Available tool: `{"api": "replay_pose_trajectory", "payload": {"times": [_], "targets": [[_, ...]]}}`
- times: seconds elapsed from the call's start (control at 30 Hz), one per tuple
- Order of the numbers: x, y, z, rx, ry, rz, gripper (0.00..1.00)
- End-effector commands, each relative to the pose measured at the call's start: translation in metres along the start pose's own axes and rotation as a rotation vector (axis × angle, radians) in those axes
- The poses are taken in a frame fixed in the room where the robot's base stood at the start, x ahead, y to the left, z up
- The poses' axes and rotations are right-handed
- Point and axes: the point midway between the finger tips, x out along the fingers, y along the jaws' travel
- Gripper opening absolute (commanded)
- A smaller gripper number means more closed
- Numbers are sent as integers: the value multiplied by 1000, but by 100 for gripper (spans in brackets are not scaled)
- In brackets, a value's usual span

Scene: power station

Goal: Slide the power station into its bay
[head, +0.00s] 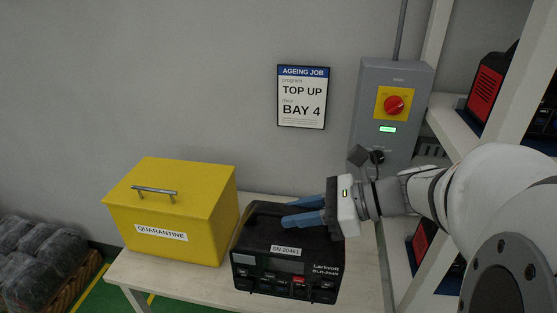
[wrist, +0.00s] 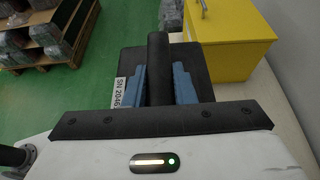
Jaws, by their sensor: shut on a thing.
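The black power station (head: 285,262), labelled SN 20461, sits on the light table, its front panel with display and sockets facing me. My gripper (head: 304,218) is above it with blue fingers. In the wrist view the fingers (wrist: 160,85) lie on both sides of the station's dark handle bar (wrist: 159,62), shut on it. The station's top (wrist: 128,66) shows below the fingers. I cannot tell whether its base touches the table. The shelf rack (head: 455,125) stands at the right, with red-and-black units on it; a sign on the wall reads TOP UP, BAY 4.
A yellow QUARANTINE box (head: 170,210) stands on the table (head: 150,275) just left of the station. A grey wall panel with a red switch (head: 394,104) is behind my arm. A pallet with dark wrapped goods (head: 45,255) is on the floor at far left.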

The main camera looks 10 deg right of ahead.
Motion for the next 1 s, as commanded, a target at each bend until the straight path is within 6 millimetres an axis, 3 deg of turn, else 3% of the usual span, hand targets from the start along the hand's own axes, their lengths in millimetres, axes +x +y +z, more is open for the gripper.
{"api": "replay_pose_trajectory", "payload": {"times": [0.5,1.0], "targets": [[-3,39,8,-4,-4,-2,0],[-3,36,8,-3,-6,-1,0]]}}
